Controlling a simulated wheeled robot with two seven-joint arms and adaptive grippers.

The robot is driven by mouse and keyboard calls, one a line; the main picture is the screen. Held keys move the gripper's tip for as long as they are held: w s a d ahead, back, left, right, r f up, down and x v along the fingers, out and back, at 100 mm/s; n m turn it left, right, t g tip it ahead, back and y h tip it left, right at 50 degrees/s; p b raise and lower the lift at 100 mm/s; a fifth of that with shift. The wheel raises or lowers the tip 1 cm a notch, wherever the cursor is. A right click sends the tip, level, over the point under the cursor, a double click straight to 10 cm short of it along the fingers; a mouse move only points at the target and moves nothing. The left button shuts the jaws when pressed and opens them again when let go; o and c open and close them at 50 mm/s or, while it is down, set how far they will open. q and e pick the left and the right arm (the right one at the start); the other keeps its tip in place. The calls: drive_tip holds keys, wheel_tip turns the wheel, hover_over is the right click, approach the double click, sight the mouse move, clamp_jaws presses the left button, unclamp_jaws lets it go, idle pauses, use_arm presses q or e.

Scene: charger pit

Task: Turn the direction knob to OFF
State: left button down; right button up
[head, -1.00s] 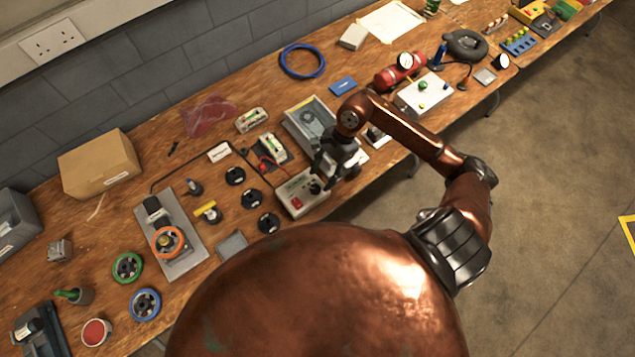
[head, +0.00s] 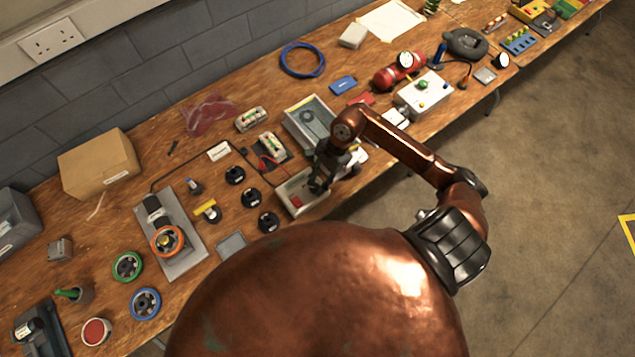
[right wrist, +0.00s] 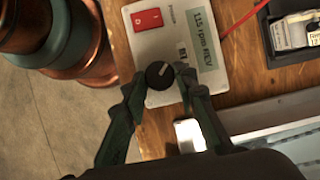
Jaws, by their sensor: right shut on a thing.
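The direction knob (right wrist: 159,75) is round and black with a pale pointer line. It sits on a light grey control box (right wrist: 205,25) at the bench's front edge. The box's display (right wrist: 203,35) appears to read "115 rpm REV", and a red rocker switch (right wrist: 147,19) sits beside it. In the head view the box (head: 290,205) is partly covered by my right gripper (head: 319,183), which hides the knob. In the right wrist view the fingertips of my right gripper (right wrist: 160,82) are on either side of the knob, shut on it. My left gripper is not in view.
Behind the box are a grey tray (head: 303,108) and a small terminal unit (head: 270,147) with a red lead. Black round parts (head: 268,222) lie to the left. A motor on a grey plate (head: 185,255) stands further left. The bench edge is close in front.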

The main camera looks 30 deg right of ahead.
drive_tip(key=c, duration=0.5)
drive_tip(key=shift+m, duration=0.3)
drive_tip(key=m, duration=0.1)
drive_tip(key=m+t, duration=0.1)
drive_tip(key=m, duration=0.2)
drive_tip(key=shift+s+t, duration=0.25)
drive_tip(key=shift+t, duration=0.15)
drive_tip(key=shift+s+a+m+t+h+p, duration=0.1)
drive_tip(key=shift+m+t+h+p, duration=0.2)
drive_tip(key=shift+m, duration=0.75)
drive_tip(key=shift+a+m+t+h+p, duration=0.1)
drive_tip(key=shift+m+t+p, duration=0.25)
drive_tip(key=shift+m, duration=0.7)
drive_tip(key=o, duration=1.2)
drive_tip(key=shift+c, duration=0.2)
drive_tip(key=v, duration=1.2)
